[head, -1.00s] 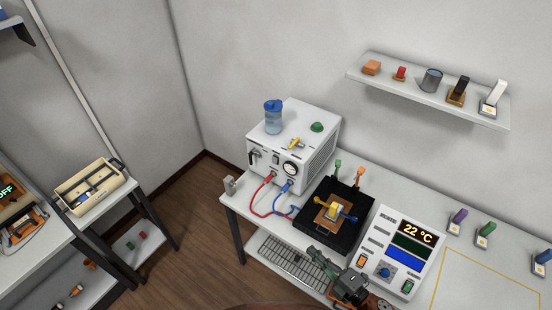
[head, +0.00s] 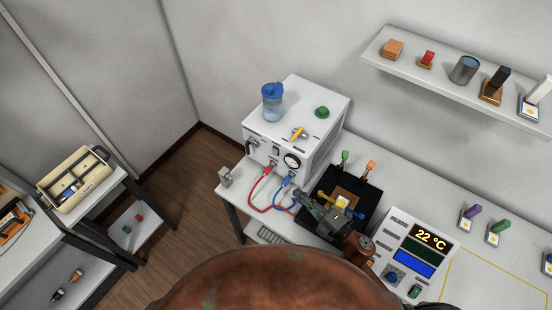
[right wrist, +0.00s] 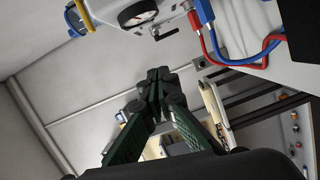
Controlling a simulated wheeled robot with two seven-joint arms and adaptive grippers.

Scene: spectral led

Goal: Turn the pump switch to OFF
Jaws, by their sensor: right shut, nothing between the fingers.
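A white pump unit (head: 293,120) stands on the table at its left end. A black switch handle (head: 252,147) sits at the left of its front face; its label is too small to read. A round gauge (head: 292,160) is at the right of that face, and it also shows at the top of the right wrist view (right wrist: 137,12). My right gripper (head: 299,196) is shut and empty, in front of the unit and right of the switch, near the hoses. Its closed fingertips show in the right wrist view (right wrist: 156,84). My left gripper is not in view.
Red (head: 258,190) and blue (head: 281,196) hoses loop from the unit's front. A black platform (head: 370,205) lies partly behind my right gripper. A control box (head: 415,250) reading 22 °C stands to the right. A blue-capped bottle (head: 272,104) is on the unit.

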